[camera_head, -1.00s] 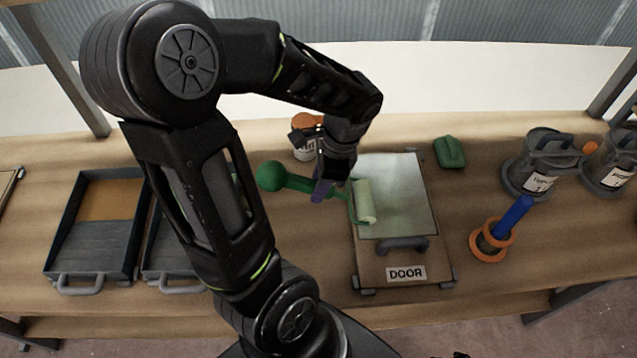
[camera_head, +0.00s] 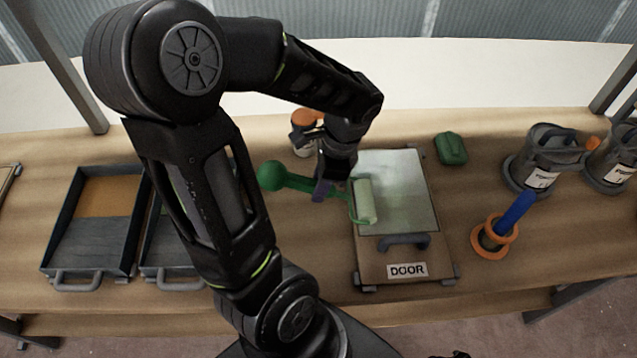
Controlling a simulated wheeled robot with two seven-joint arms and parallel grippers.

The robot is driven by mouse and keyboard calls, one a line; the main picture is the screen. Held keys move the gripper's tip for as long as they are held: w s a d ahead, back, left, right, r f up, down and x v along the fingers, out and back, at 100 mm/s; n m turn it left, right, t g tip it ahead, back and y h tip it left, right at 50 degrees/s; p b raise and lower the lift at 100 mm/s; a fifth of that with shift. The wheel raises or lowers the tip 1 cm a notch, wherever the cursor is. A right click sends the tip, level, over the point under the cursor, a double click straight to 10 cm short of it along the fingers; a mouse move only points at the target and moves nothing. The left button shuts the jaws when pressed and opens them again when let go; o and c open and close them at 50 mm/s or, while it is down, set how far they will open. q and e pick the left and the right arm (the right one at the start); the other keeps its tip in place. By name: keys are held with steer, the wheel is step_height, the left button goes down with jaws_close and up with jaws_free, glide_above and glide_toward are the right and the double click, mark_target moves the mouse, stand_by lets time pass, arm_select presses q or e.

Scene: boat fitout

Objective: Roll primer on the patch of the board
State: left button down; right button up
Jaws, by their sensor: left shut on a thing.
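The board (camera_head: 375,265) labelled DOOR lies flat on the bench, with a dark handle near its front. A pale grey-green patch (camera_head: 405,180) covers its back part. My left gripper (camera_head: 322,190) is shut on the green roller (camera_head: 297,181), around its handle, at the board's left edge. The round green handle end points left. The roller's pale sleeve (camera_head: 365,201) lies over the left side of the patch and looks in contact with it, though the exact contact is hard to see. My right gripper is not in view.
Two trays stand left: one with orange-brown content (camera_head: 110,197), another (camera_head: 160,257) partly behind my arm. A jar with an orange lid (camera_head: 303,118) stands behind the gripper. Right are a green block (camera_head: 450,149), a blue-handled tool in an orange-rimmed holder (camera_head: 493,238) and grey pots (camera_head: 540,160).

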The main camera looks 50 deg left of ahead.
mark_target(338, 192)
arm_select(q)
steer(key=shift+w+d+r, duration=0.1)
steer(key=shift+w+d, duration=1.4)
steer(key=shift+w, duration=0.3)
steer(key=shift+w, duration=0.1)
steer(key=shift+w+d, duration=1.5)
steer(key=shift+w, duration=0.25)
steer(key=shift+w+d, duration=0.75)
steer(key=shift+w, duration=0.2)
steer(key=shift+w+d, duration=0.75)
steer(key=shift+w, duration=0.2)
steer(key=shift+s, duration=0.1)
steer(key=shift+s+a, duration=1.55)
steer(key=shift+s, duration=0.2)
